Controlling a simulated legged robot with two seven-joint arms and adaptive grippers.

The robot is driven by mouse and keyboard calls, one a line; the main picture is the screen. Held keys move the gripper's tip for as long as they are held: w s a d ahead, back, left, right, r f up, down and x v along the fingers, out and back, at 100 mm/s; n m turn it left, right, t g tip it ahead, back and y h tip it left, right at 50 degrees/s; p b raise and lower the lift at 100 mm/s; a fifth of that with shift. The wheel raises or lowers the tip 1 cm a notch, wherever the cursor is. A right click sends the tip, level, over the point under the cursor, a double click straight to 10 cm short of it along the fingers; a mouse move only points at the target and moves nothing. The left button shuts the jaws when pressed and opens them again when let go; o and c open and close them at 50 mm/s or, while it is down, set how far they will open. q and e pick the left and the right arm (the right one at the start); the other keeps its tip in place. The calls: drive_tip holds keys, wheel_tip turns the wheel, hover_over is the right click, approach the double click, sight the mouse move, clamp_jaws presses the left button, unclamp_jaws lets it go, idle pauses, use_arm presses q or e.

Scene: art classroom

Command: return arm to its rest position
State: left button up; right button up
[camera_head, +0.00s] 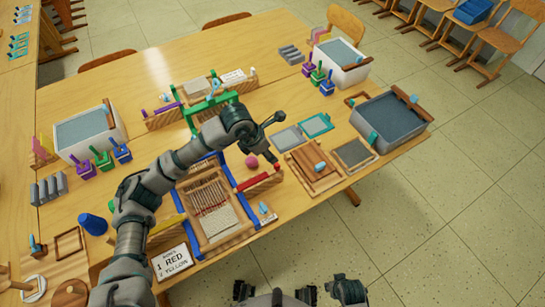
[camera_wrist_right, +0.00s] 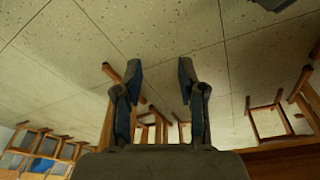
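My left arm reaches from the lower left across the table. Its dark gripper (camera_head: 277,138) is above the table near the loom's far right corner, with its two fingers spread apart and nothing visible between them. A pink ball (camera_head: 251,161) lies just below and left of it in the picture. My right gripper (camera_wrist_right: 160,72) shows in the right wrist view with two fingers wide apart and empty, with floor and chairs behind. Dark parts at the bottom edge of the head view are mine, but which parts is unclear.
A wooden loom (camera_head: 243,226) with blue sides lies under my left arm. A sign reading 1 RED 2 YELLOW (camera_head: 172,263) stands at the near edge. Grey-filled bins (camera_head: 122,128) and (camera_head: 424,113), wooden frames (camera_head: 311,178) and a green stand (camera_head: 226,97) are around.

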use_arm(q)
drive_tip(key=shift+s+r, duration=0.15)
drive_tip(key=shift+r, duration=0.45)
drive_tip(key=shift+a, duration=0.15)
